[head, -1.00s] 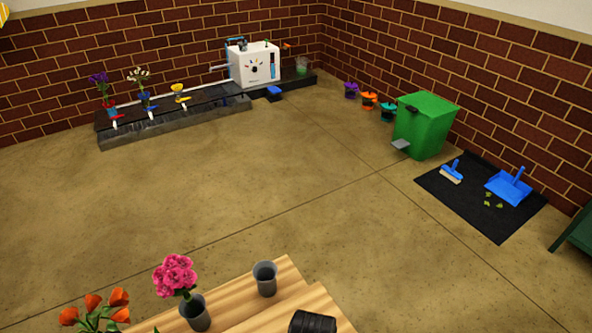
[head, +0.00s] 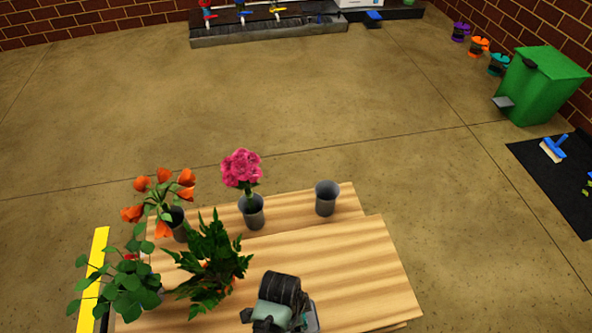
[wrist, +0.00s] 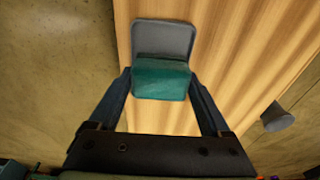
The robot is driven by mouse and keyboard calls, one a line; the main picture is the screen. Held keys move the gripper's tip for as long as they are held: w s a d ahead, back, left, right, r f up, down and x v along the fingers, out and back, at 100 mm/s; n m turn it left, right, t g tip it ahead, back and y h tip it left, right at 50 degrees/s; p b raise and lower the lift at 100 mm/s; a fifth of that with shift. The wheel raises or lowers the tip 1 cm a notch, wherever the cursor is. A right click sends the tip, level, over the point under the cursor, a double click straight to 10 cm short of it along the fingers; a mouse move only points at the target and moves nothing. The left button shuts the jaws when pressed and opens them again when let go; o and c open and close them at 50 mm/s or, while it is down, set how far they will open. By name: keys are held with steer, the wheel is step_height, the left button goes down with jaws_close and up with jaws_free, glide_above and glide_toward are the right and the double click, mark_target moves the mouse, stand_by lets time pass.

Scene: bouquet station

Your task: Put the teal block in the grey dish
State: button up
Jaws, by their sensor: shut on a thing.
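The teal block (wrist: 161,82) is between the two fingers of my gripper (wrist: 160,78) in the wrist view, and the gripper is shut on it. The grey dish (wrist: 163,40) is a shallow rounded square on the wooden table. The block overlaps the near half of the dish in that view, and the far half is bare. I cannot tell whether the block touches the dish's floor or is held above it. In the head view my dark wrist hides most of this spot.
The wooden table (head: 350,270) has free room to the right. An empty grey cup (head: 326,199) and a cup with pink flowers (head: 242,168) stand along its far side. Orange flowers (head: 162,200) and leafy green plants (head: 212,260) crowd the left side.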

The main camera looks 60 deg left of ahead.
step_height(320, 180, down, 2)
steer(key=shift+f+b, duration=0.1)
steer(key=shift+b, duration=0.2)
steer(key=o, duration=1.1)
steer(key=r+p, duration=0.2)
steer(key=r, duration=0.2)
steer(key=s+r+p, duration=0.1)
steer(key=r+p, duration=0.1)
steer(key=r, duration=0.2)
steer(key=r+p, duration=0.2)
steer(key=r, duration=0.2)
steer(key=shift+s+a+r, duration=0.1)
steer(key=shift+s+a, duration=0.1)
steer(key=shift+a, duration=0.05)
